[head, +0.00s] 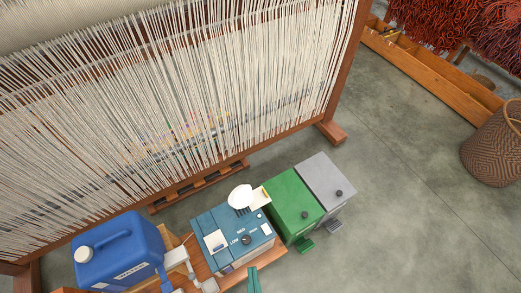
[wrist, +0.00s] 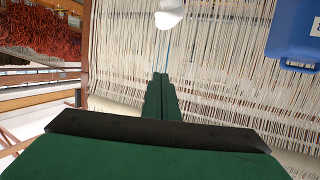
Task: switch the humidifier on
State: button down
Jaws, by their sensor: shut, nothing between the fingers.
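The humidifier (head: 222,262) is a teal-blue box with a dark round knob (head: 247,240), small white lettering beside it and a white spout (head: 240,196) on top. It stands at the bottom middle of the head view, on a wooden surface. The setting of the knob is too small to read. My gripper (head: 254,272) shows as a narrow green shape at the bottom edge, just below the humidifier in the picture. In the wrist view my gripper (wrist: 160,76) has its green fingers together and empty. A white rounded piece (wrist: 169,15) shows beyond them.
A blue jug (head: 135,245) with a white cap stands left of the humidifier; a blue container also shows in the wrist view (wrist: 298,30). Green (head: 290,205) and grey (head: 322,178) bins stand to its right. A large loom (head: 180,90) is behind.

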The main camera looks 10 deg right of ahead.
jog(key=w+d+f+m+g, duration=0.15)
jog(key=w+f, duration=0.25)
jog(key=f, duration=0.4)
jog(key=w+d+f+m+g, duration=0.1)
jog(key=w+f+m+g, duration=0.15)
jog(key=f, duration=0.45)
jog(key=m+g, duration=1)
jog(key=g, duration=0.1)
send_over(265, 226)
notch_tip(265, 226, down, 7)
notch_tip(265, 226, down, 14)
jog(key=shift+f, duration=0.1)
